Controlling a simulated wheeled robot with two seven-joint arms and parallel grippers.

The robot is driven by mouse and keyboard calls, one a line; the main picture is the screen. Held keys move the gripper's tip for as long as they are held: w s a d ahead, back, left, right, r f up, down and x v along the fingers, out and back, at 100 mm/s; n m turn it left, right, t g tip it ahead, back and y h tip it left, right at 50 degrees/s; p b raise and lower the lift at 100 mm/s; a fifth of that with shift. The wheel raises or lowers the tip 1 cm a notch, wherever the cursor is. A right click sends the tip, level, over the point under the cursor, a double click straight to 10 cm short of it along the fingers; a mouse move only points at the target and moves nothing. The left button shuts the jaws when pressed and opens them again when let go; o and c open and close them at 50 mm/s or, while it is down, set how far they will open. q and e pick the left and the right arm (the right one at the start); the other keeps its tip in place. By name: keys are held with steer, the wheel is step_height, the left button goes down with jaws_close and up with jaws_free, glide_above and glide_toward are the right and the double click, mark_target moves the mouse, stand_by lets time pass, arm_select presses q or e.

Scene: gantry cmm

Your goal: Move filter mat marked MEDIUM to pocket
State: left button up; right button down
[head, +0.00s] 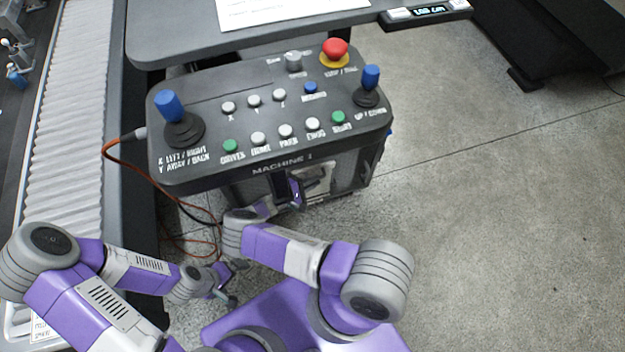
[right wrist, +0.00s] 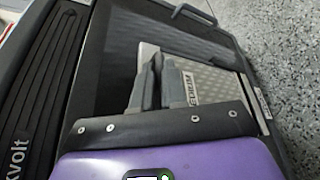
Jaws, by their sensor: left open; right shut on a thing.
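The filter mat (right wrist: 222,88) is a pale grey textured panel with a white label in the right wrist view. In the head view the mat (head: 318,180) shows as a light patch at the console's front, below the words MACHINE 1. My right gripper (head: 296,192) is shut on it at one edge; its fingers show in the right wrist view (right wrist: 150,82). The mat lies close to a dark frame; I cannot tell whether it sits inside a pocket. My left gripper (head: 232,284) is open and empty, low beside the console.
The control console (head: 270,110) has two blue-topped joysticks, several buttons and a red emergency stop (head: 335,48). An orange cable (head: 135,165) hangs at its left. A ribbed grey bellows (head: 65,120) runs along the left. The floor (head: 500,200) at right is clear.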

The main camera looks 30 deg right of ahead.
steer(key=shift+f, duration=0.25)
stand_by(0.3)
steer(key=shift+f, duration=1.15)
steer(key=c, duration=1.1)
jaws_free()
steer(key=p+v, duration=0.1)
steer(key=v, duration=0.6)
steer(key=shift+a, duration=0.25)
steer(key=shift+s, duration=0.1)
